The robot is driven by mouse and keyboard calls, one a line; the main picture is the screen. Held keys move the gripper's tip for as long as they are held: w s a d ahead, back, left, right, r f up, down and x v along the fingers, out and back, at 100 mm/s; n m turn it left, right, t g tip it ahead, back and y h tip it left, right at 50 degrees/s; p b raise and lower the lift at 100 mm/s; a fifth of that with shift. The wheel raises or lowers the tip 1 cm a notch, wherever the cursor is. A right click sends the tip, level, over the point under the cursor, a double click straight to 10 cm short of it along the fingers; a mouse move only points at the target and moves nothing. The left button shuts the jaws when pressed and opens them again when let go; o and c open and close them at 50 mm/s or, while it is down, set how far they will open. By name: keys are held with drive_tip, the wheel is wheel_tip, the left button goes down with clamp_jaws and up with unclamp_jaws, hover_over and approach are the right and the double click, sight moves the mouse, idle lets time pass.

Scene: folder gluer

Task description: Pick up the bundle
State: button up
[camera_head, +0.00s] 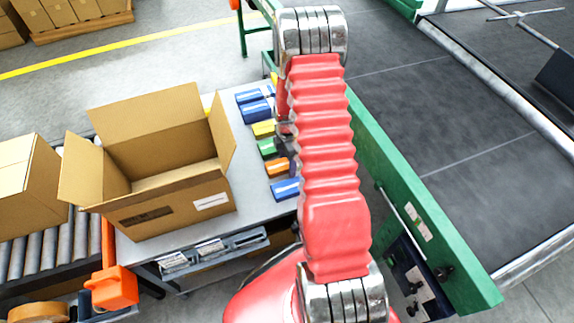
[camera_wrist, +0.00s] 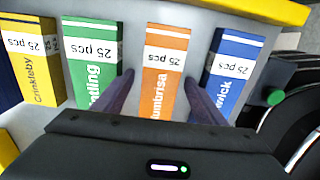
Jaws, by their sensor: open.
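Flat printed bundles lie in a row on the grey table. In the wrist view I see a yellow bundle (camera_wrist: 34,75), a green bundle (camera_wrist: 90,60), an orange bundle (camera_wrist: 166,60) and a blue bundle (camera_wrist: 232,62), each with a white "25 pcs" band. My gripper (camera_wrist: 158,82) is open, its two dark fingers on either side of the orange bundle. I cannot tell whether they touch it. In the head view the orange bundle (camera_head: 278,167) shows left of my red arm, which hides most of my gripper.
An open cardboard box (camera_head: 165,207) stands on the table (camera_head: 190,240) left of the bundles. A roller conveyor (camera_head: 35,250) with another box (camera_head: 28,185) is at far left. A green-framed belt (camera_head: 480,150) runs along the right. Two more blue bundles (camera_head: 257,111) lie farther back.

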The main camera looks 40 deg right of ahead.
sight(287, 162)
drive_tip(key=shift+c, duration=0.2)
drive_tip(key=c, duration=1.2)
drive_tip(key=shift+o, duration=0.2)
wheel_tip(287, 162, up, 10)
idle(0.5)
